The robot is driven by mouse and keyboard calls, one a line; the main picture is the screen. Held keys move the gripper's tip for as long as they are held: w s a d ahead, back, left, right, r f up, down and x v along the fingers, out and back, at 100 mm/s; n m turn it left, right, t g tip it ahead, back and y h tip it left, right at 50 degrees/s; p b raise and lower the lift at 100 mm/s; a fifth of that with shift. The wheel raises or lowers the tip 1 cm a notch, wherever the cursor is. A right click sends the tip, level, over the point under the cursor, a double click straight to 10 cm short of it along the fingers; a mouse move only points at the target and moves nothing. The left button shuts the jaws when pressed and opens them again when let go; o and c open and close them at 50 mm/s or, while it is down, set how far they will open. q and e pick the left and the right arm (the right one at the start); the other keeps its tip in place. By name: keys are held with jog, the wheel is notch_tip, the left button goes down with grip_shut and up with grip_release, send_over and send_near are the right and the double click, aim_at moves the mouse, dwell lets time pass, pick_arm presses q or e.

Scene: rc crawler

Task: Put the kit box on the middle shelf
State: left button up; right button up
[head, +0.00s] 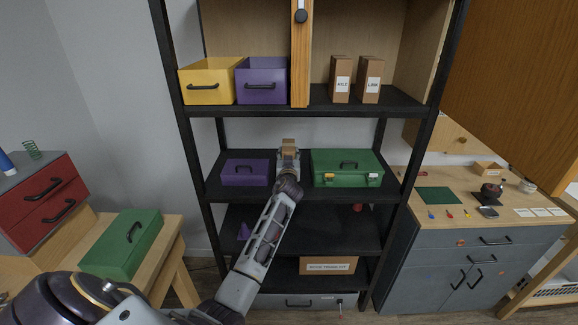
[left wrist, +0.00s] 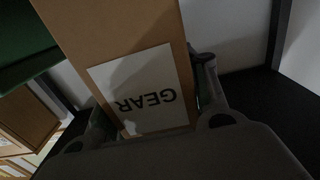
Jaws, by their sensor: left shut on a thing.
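A small brown box labelled GEAR (left wrist: 120,35), which I take as the kit box, fills the middle of the left wrist view, its label upside down there. In the head view the box (head: 289,143) shows as a small brown shape at the tip of my left gripper (head: 288,157). The gripper is shut on it. The box is at the middle shelf (head: 299,202), between a purple bin and a green case. I cannot tell whether it touches the shelf. My right gripper is not in view.
On the middle shelf, the purple bin (head: 245,173) is left and the green case (head: 347,168) right, close to my gripper. Above stand a yellow bin (head: 208,82), another purple bin (head: 262,82), and brown boxes (head: 340,80).

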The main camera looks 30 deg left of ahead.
pick_arm(q)
jog(key=shift+f, duration=0.2)
jog(key=shift+f, duration=1.85)
jog(key=shift+f+b, duration=0.15)
jog(key=shift+b, duration=0.2)
jog(key=o, duration=1.1)
